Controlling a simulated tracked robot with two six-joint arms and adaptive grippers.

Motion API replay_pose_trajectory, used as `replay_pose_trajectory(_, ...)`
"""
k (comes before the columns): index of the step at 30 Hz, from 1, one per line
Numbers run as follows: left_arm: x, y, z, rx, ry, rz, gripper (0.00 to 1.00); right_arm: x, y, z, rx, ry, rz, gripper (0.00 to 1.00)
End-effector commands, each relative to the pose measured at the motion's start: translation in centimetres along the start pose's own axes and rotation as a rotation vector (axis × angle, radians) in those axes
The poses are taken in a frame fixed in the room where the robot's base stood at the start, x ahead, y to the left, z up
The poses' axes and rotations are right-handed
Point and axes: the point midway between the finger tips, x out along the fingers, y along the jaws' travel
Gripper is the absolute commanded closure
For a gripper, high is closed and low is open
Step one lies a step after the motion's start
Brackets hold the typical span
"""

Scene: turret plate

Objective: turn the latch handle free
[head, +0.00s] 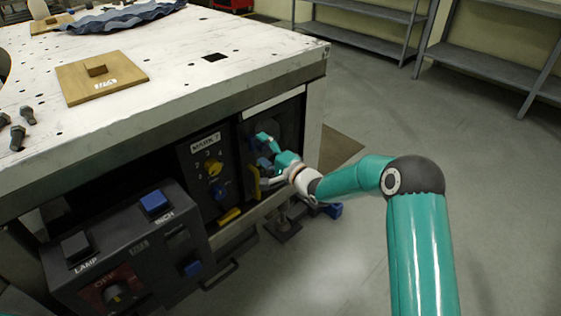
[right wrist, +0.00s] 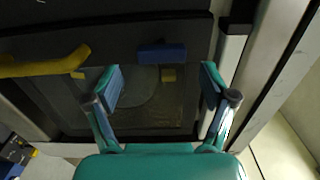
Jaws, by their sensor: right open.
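In the head view my right gripper (head: 264,152) is at the dark panel on the table's front, at the right end of the row. In the right wrist view the gripper (right wrist: 161,80) is open, its two fingers apart with nothing between the pads. A short blue bar (right wrist: 162,53), which looks like the latch handle, lies level on the dark panel just beyond the fingertips, between their lines. I cannot tell how far the fingers are from the bar. In the head view the gripper largely hides this spot. My left gripper is not in view.
A yellow pull handle (right wrist: 45,66) stands out left of the fingers. A pale frame post (right wrist: 232,60) is close on the right. The MARK dial panel (head: 208,180) and a switch box (head: 125,245) are further left. The floor at right is clear.

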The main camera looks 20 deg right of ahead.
Motion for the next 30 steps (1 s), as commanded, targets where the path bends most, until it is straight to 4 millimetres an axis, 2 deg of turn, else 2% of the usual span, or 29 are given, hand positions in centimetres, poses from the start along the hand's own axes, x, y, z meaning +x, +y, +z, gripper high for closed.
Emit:
replay_pose_trajectory(1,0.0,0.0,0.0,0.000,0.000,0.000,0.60,-1.2,0.0,-0.2,0.002,0.003,0.001,0.17)
replay_pose_trajectory(6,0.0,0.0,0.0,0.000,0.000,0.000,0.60,-4.7,0.1,-0.2,0.002,0.004,0.002,0.17)
replay_pose_trajectory(12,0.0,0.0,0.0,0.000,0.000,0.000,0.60,-7.5,0.1,-0.2,0.001,0.004,0.001,0.17)
replay_pose_trajectory(18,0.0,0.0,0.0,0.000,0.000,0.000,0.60,-8.5,0.1,-0.1,0.001,0.002,0.000,0.17)
replay_pose_trajectory(30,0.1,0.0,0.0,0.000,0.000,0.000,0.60,-8.4,0.1,-0.1,0.001,0.002,0.001,0.17)
